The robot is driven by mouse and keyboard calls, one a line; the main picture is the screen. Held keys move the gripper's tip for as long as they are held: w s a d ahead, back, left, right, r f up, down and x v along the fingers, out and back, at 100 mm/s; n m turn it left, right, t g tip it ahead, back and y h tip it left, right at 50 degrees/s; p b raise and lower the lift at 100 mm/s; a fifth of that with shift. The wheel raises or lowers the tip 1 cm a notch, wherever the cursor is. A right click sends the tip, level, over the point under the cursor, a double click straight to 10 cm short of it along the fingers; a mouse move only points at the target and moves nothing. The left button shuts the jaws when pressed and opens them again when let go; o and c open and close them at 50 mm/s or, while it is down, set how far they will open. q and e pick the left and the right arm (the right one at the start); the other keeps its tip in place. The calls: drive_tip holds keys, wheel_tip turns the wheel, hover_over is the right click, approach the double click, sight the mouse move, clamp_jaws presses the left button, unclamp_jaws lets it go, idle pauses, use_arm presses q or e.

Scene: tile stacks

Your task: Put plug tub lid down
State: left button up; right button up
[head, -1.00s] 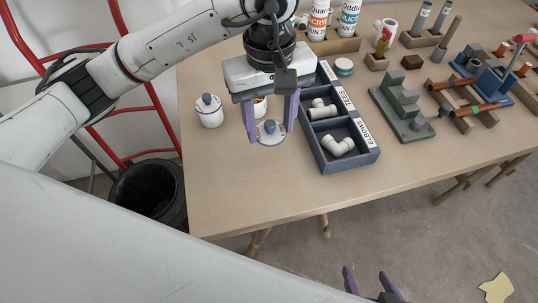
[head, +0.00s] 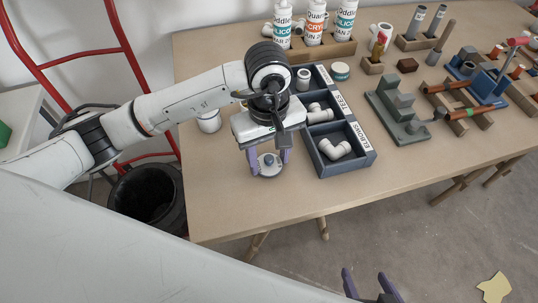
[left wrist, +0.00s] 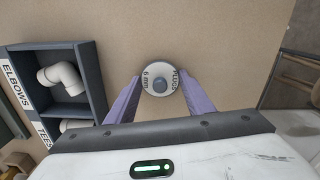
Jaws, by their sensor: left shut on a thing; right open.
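The plug tub lid (head: 269,167) is a pale round disc with a blue-grey knob. My left gripper (head: 268,158) is shut on it, fingers on either side of the knob, over bare table left of the tray. In the left wrist view the lid (left wrist: 158,86) reads "PLUGS 6 mm" and sits between the fingertips. It is low over the table; I cannot tell if it touches. A white tub (head: 209,123) stands behind my left arm, its top hidden. The open tub is hidden behind my gripper. My right gripper (head: 370,283) is open and empty at the bottom edge.
A dark tray (head: 322,175) with white pipe fittings, labelled ELBOWS and TEES, stands just right of the lid. A grey stepped block (head: 398,118) is further right. The front left of the table (head: 220,205) is clear. A black bin (head: 150,198) stands beyond the left edge.

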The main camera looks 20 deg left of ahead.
sight(268, 159)
use_arm(q)
drive_tip(key=shift+f, duration=0.2)
drive_tip(key=o, duration=1)
drive_tip(key=shift+r, duration=0.2)
drive_tip(key=shift+r, duration=0.2)
wheel_tip(268, 159, up, 12)
drive_tip(key=shift+f+b, duration=0.15)
drive_tip(key=shift+b, duration=0.25)
drive_tip(key=shift+s+f, duration=0.1)
drive_tip(key=shift+s, duration=0.05)
